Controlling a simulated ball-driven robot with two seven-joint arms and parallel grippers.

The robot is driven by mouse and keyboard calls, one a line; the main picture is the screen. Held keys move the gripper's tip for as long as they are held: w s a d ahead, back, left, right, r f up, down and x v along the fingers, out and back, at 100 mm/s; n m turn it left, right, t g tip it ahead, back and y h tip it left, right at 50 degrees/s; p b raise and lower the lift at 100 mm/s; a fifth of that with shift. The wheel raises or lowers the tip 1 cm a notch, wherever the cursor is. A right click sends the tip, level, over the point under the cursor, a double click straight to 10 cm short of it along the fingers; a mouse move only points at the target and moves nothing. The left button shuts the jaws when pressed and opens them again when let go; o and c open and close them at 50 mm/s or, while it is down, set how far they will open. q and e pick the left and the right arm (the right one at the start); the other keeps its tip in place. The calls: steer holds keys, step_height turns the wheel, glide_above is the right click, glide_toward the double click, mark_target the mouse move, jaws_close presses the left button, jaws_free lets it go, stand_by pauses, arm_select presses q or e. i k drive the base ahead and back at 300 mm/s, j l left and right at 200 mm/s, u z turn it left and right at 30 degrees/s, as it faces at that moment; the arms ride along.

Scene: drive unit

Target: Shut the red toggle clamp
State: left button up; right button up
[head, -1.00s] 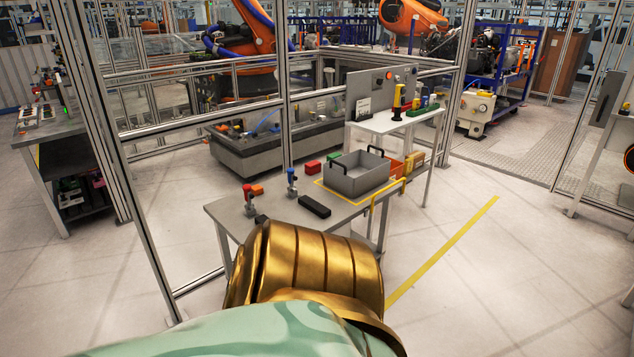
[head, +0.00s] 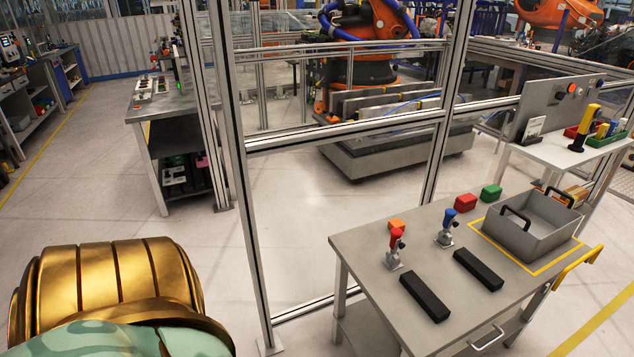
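The red toggle clamp (head: 395,248) stands on the left part of the grey workbench (head: 375,290). Its red handle points upward above a small metal base. A blue-handled toggle clamp (head: 447,228) stands to its right. A gold and mint-green part of my own body fills the lower left of the head view, left of the bench and apart from it. Neither of my grippers shows.
Two black bars (head: 425,296) (head: 478,269) lie in front of the clamps. A grey tray (head: 533,225) sits at right. A fence post (head: 240,190) rises left of the bench. Open floor (head: 285,230) lies beyond.

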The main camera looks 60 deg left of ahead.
mark_target(395, 232)
steer(key=j, duration=0.45)
steer(key=i+j, duration=0.15)
steer(key=j, duration=0.35)
steer(key=j+u, duration=0.1)
steer(key=j, duration=0.35)
steer(key=i+j, duration=0.15)
steer(key=j, duration=0.35)
steer(key=i+j, duration=0.1)
steer(key=j, duration=0.35)
